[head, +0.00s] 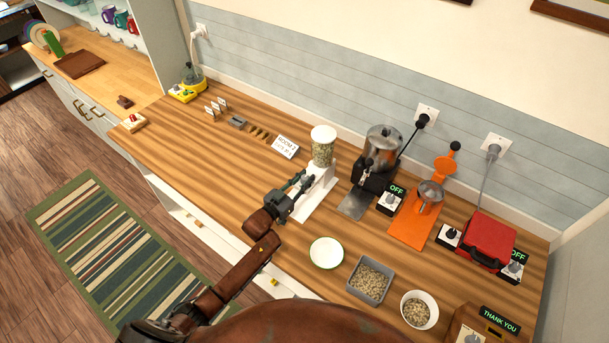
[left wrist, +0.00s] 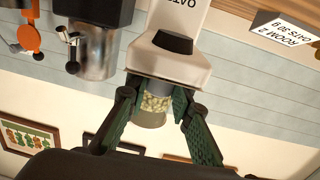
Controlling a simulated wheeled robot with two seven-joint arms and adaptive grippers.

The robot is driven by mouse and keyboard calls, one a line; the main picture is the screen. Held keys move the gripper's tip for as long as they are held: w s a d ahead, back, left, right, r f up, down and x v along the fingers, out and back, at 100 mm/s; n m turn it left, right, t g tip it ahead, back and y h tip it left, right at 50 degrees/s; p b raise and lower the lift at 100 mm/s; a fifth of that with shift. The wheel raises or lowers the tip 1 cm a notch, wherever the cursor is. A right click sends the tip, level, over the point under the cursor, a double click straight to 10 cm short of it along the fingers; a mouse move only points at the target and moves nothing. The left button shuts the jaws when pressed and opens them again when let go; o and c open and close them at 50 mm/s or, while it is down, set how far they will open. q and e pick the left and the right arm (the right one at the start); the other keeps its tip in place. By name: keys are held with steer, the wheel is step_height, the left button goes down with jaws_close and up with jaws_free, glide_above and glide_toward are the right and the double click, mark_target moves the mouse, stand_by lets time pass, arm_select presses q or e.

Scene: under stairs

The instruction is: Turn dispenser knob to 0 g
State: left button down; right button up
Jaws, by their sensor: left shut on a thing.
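The dispenser (head: 323,152) is a white stand with a clear, white-lidded jar of oats on top; it stands on the wooden counter. My left gripper (head: 305,182) reaches its front from the left. In the left wrist view the dispenser (left wrist: 178,65) appears upside down, with a dark opening on its white body. There my left gripper (left wrist: 157,92) has a finger on each side of a grey part just in front of the oat jar. It is shut on that part, which looks like the knob. The fingers hide most of it, and no scale reading is legible. My right gripper is not in view.
A white card (head: 285,147) stands left of the dispenser. A metal-and-black machine (head: 381,150), an orange device (head: 418,215) and a red box (head: 479,238) stand to the right.

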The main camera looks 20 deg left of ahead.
arm_select(q)
steer(key=shift+n+t+y, duration=0.5)
steer(key=shift+n+y, duration=0.7)
steer(key=shift+y, duration=0.6)
steer(key=shift+n+y, duration=0.3)
steer(key=shift+y, duration=0.1)
steer(key=c, duration=1.7)
jaws_free()
steer(key=s, duration=0.4)
steer(key=s+a, duration=0.1)
steer(key=s, duration=0.7)
steer(key=shift+a, duration=0.25)
steer(key=shift+w, duration=0.1)
